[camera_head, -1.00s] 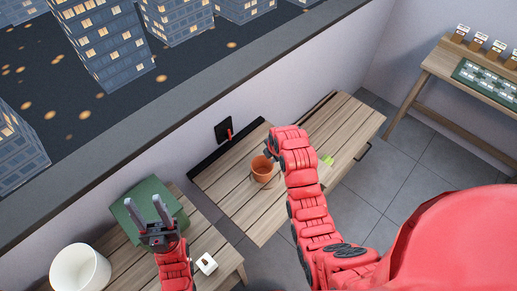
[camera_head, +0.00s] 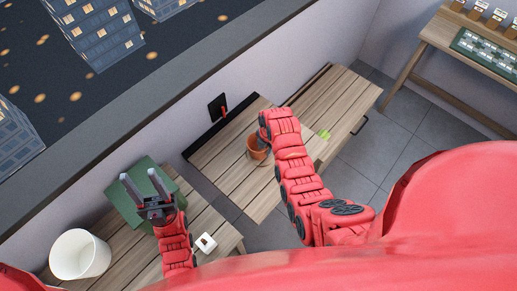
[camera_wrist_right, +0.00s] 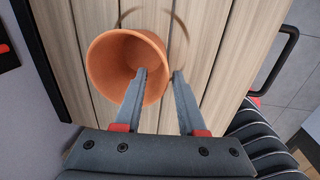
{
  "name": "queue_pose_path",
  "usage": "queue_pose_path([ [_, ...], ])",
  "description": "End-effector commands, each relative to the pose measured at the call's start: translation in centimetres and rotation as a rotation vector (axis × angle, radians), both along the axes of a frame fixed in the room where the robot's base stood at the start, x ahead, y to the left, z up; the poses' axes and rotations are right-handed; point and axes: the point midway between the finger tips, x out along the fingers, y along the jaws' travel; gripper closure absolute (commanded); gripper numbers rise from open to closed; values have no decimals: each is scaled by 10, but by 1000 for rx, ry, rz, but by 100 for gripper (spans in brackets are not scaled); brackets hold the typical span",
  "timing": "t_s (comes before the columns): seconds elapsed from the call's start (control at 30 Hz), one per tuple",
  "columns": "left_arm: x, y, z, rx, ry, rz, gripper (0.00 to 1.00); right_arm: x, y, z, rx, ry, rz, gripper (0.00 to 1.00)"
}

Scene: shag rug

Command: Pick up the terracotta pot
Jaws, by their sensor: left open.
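The terracotta pot (camera_head: 256,151) stands on the slatted wooden surface, partly hidden by my right arm in the head view. In the right wrist view, the pot (camera_wrist_right: 104,70) shows its round mouth toward the camera. My right gripper (camera_wrist_right: 159,73) has its fingers apart at the pot's right side. The left finger overlaps the mouth and the right finger is outside the rim, with the wall between them. A gap shows beside the wall, so it is not clamped. My left gripper (camera_head: 143,186) is open and empty above a green box (camera_head: 128,213).
A white bin (camera_head: 79,256) and a small white item (camera_head: 206,243) are near the left gripper. A light green item (camera_head: 324,134) lies right of my right arm. A dark wall plate (camera_head: 218,106) is behind the pot. A side table (camera_head: 470,75) stands at the right.

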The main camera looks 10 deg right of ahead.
Motion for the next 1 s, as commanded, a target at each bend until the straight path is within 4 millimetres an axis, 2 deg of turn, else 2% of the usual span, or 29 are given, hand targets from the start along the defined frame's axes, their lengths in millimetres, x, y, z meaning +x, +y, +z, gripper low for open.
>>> queue_pose_path([
  [0.17,0,0,-7,0,0,0,50,0,-3,-19,0,2,-1,60],
  [0.33,0,0,-23,0,0,0,50,2,-4,-48,0,1,-1,60],
  [0.6,0,0,-22,0,0,0,50,4,-3,-51,-1,-2,-1,60],
  [0.67,0,0,-22,0,0,0,50,4,-3,-51,-1,-2,-1,69],
  [0.83,0,0,-22,0,0,0,50,4,-3,-51,-1,-2,-1,100],
  [1.0,0,0,-22,0,0,0,50,4,-3,-51,-1,-2,-1,100],
])
